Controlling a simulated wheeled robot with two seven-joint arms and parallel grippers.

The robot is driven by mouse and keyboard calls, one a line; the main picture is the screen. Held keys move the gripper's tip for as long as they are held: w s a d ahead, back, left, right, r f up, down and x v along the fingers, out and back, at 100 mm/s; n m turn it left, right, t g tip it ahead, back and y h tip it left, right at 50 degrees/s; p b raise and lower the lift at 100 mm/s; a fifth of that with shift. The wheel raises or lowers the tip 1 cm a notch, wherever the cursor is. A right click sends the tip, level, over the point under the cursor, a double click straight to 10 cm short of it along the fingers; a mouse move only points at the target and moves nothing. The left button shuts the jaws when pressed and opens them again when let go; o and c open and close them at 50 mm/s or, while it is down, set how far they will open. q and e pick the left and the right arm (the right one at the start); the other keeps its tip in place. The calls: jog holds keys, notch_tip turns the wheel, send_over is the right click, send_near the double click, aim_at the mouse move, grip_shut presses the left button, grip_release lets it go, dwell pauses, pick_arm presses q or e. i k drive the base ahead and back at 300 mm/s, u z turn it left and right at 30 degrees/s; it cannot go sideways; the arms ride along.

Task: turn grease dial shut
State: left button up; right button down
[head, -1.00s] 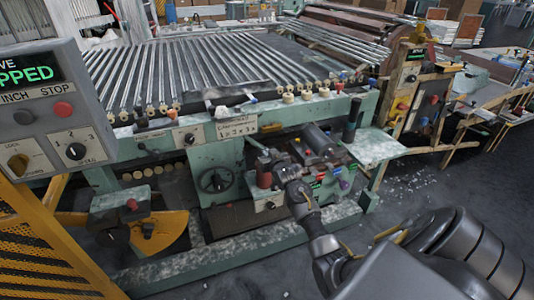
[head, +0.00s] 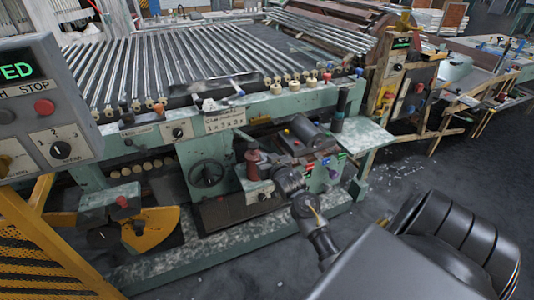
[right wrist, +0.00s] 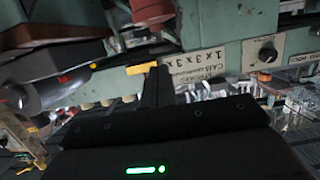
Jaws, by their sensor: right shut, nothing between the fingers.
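A red-brown pot (head: 253,164) stands on a pale green box on the machine's front in the head view. A small dark dial (head: 263,196) sits on that box's front face; I cannot tell for sure that it is the grease dial, or read its setting. My right gripper (head: 277,160) reaches in beside the pot, above and right of the dial. Its wrist hides part of the box. In the right wrist view its dark fingers (right wrist: 157,83) are together and hold nothing. My left gripper is not in view.
A dark motor (head: 308,136) and coloured buttons lie right of my gripper. A handwheel (head: 208,173) is at left. A grey control panel (head: 55,110) stands at near left.

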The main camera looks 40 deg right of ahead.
aim_at(262, 198)
jog(key=k, duration=1)
